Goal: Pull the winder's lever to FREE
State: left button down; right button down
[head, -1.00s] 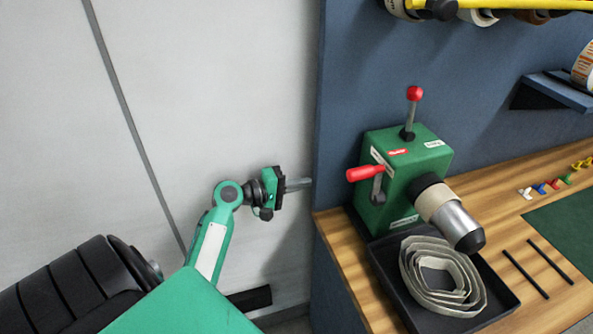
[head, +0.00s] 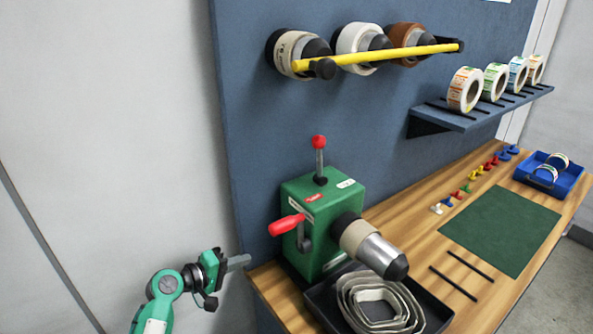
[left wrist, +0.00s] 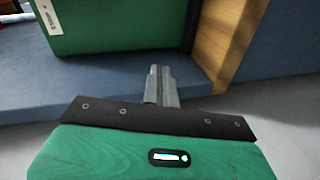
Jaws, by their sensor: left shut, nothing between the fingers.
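The green winder (head: 318,250) stands at the left end of the wooden bench. Its lever with a red ball knob (head: 319,142) rises upright from the top, between a red label and a white label. A red crank handle (head: 286,225) sticks out on its left side, and a roll sits on its grey spindle (head: 375,252). My left gripper (head: 238,263) is shut and empty, left of the winder and below the lever's height, apart from both. In the left wrist view, the shut fingers (left wrist: 162,86) point towards the green winder body (left wrist: 120,24). My right gripper is out of view.
A black tray (head: 440,313) with coiled strip lies before the winder. A yellow bar (head: 400,54) crosses rolls on the blue wall. A shelf (head: 480,117) holds several label rolls. A green mat (head: 510,232) and blue bin (head: 570,182) lie to the right.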

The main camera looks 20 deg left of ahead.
pick_arm(q)
jog(key=d+r+m+p, duration=0.3)
jog(key=d+r+m, duration=0.15)
jog(key=d, duration=0.95)
jog(key=d+r+n+t+y+p, duration=0.3)
jog(key=r+n+t+y+p, duration=0.2)
jog(key=r+n+y, duration=1.2)
jog(key=n, duration=0.5)
jog(key=shift+w+d+p, duration=0.2)
jog(key=shift+w+p, duration=0.1)
jog(key=shift+w, duration=0.05)
jog(key=shift+w+r, duration=0.1)
